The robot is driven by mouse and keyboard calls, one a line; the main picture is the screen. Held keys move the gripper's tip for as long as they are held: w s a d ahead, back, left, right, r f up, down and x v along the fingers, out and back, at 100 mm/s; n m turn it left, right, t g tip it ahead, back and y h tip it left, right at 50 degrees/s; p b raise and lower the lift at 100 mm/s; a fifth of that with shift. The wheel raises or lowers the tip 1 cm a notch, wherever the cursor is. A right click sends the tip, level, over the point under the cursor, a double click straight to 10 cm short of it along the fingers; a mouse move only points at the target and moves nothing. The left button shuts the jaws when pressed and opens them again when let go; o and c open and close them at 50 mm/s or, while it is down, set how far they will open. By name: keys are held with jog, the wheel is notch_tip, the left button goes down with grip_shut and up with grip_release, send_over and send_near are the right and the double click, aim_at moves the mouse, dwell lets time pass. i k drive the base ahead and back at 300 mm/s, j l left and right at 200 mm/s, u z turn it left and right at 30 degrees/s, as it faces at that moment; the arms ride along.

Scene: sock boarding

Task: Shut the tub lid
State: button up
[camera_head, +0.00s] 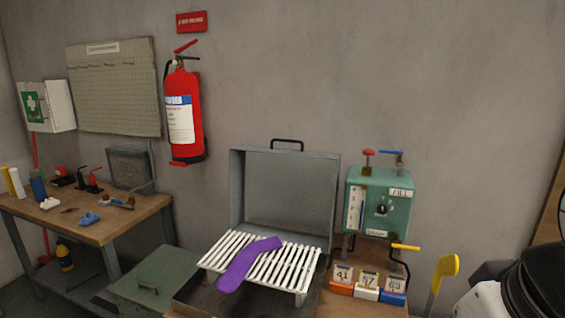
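A grey lid (286,190) with a dark handle (287,142) on its top edge stands raised, leaning near the wall. It looks like the open tub lid. In front of it is a white slatted rack (296,268) with a purple sock-shaped piece (247,264) lying across its slats. Below the rack a dark box-like body (200,296) shows, partly hidden and cut off by the lower edge; it may be the tub. My gripper is not in view. A black and white rounded part at the lower right appears to be my arm.
A teal control box (381,203) with valves stands right of the lid. Orange, white and blue numbered blocks (367,286) sit below it. A yellow foot-shaped form (443,272) stands farther right. A green box (155,280) and a cluttered wooden workbench (112,228) are at left.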

aim_at(238, 224)
jog(key=i+j, duration=0.1)
jog(key=j, duration=0.3)
jog(key=i+j, duration=0.15)
jog(key=j, duration=0.2)
jog(key=i+j, duration=0.1)
jog(key=j, duration=0.3)
jog(key=i+j, duration=0.1)
jog(key=j, duration=0.25)
jog(key=i+j, duration=0.15)
jog(key=j, duration=0.25)
jog(key=i+j, duration=0.1)
jog(key=j, duration=0.25)
jog(key=i+j+z, duration=0.1)
jog(key=i+j, duration=0.3)
jog(key=j, duration=0.15)
jog(key=l, duration=0.25)
